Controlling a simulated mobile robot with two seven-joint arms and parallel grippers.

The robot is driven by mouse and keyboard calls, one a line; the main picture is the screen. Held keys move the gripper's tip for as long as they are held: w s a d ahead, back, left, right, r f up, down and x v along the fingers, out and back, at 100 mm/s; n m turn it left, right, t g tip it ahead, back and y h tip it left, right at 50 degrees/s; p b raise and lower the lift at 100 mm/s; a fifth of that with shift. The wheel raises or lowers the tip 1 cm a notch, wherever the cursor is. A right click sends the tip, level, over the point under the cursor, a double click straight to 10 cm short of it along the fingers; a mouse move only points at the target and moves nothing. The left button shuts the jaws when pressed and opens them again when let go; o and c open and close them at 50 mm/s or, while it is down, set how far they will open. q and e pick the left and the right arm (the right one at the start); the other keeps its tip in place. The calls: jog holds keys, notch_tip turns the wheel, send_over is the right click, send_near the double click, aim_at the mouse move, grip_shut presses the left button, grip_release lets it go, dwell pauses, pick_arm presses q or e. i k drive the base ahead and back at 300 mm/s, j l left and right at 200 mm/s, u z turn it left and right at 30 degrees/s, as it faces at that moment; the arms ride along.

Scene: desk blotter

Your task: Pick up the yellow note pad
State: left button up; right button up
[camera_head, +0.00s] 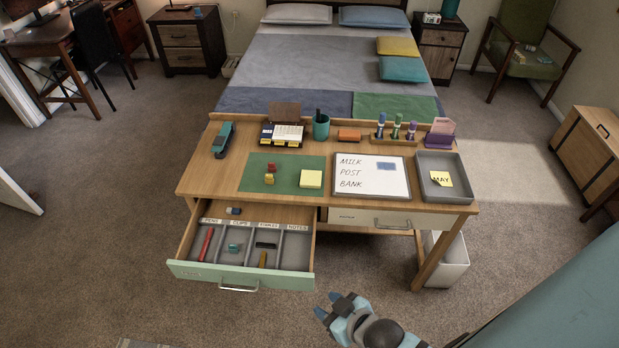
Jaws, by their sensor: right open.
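The yellow note pad (311,179) lies flat near the right edge of the green blotter (288,168) on the desk. A small red and yellow item (269,174) stands on the blotter to its left. My right gripper (333,306) is low in the picture, in front of the desk and right of the open drawer. It is open and empty, well apart from the pad. My left gripper is not in view.
The open drawer (240,278) juts out at the desk's left front, with labelled compartments. A whiteboard (372,188) and a grey tray (462,190) with a yellow note lie right of the pad. A calendar, a cup and pens line the back.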

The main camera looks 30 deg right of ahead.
aim_at(311, 179)
jog(key=i+l+u, duration=0.2)
jog(key=l, duration=0.55)
jog(key=i+l+u, duration=0.2)
jog(key=l, duration=0.55)
jog(key=l+u, duration=0.2)
jog(key=l, duration=0.55)
